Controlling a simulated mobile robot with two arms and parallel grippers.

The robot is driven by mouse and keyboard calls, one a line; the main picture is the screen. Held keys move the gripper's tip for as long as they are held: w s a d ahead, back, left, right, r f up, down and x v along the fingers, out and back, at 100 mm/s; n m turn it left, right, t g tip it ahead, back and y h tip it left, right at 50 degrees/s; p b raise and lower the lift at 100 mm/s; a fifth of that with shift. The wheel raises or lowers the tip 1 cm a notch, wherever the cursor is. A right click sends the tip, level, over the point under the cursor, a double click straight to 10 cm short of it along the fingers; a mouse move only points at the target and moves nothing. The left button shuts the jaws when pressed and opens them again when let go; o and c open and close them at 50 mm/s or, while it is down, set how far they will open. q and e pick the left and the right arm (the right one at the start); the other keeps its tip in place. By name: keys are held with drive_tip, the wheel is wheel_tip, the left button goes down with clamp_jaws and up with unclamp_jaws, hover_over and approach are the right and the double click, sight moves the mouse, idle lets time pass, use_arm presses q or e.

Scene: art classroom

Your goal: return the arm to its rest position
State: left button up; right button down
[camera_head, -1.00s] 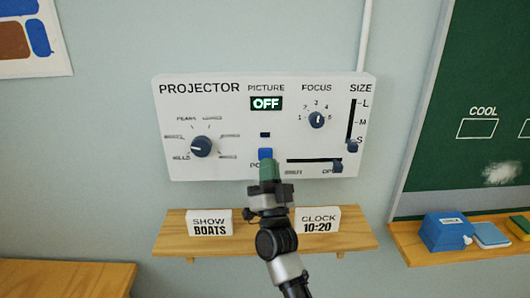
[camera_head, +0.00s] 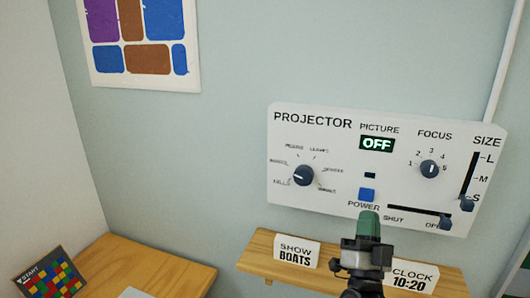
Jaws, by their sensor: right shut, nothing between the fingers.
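My right gripper (camera_head: 369,226), with green fingers pressed together and nothing between them, points up from the bottom of the head view. Its tip shows just below the blue POWER button (camera_head: 367,194) of the white projector panel (camera_head: 335,200); I cannot tell whether it touches the panel. The picture display (camera_head: 377,143) reads OFF. My left gripper is out of view.
Below the panel, a wooden shelf (camera_head: 258,262) holds a SHOW BOATS sign (camera_head: 296,252) and a partly hidden CLOCK 10:20 sign (camera_head: 412,276). A wooden table (camera_head: 150,265) with a coloured grid board (camera_head: 50,278) stands at lower left. The wall between is bare.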

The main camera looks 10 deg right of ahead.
drive_tip(key=s+a+f+n+g+y, duration=0.2)
drive_tip(key=a+f+n+g+y, duration=0.35)
drive_tip(key=f+y, duration=0.2)
drive_tip(key=s+a+f+n+g+y, duration=0.35)
drive_tip(key=f+n+y, duration=0.25)
drive_tip(key=f, duration=0.3)
drive_tip(key=s+a+f+n+g+h, duration=0.1)
drive_tip(key=s+f+g, duration=0.45)
drive_tip(key=s, duration=0.45)
drive_tip(key=s+a+f+n+g+h, duration=0.1)
drive_tip(key=s+f+n+g, duration=0.1)
drive_tip(key=s+f+g, duration=0.6)
wheel_tip(320, 180, down, 23)
drive_tip(key=s+b, duration=0.2)
drive_tip(key=s+d+f+b, duration=0.2)
drive_tip(key=s+d+f, duration=0.1)
drive_tip(key=s+f, duration=1.3)
wheel_tip(320, 180, down, 4)
drive_tip(key=shift+s+d+r+g, duration=0.15)
drive_tip(key=shift+g, duration=0.3)
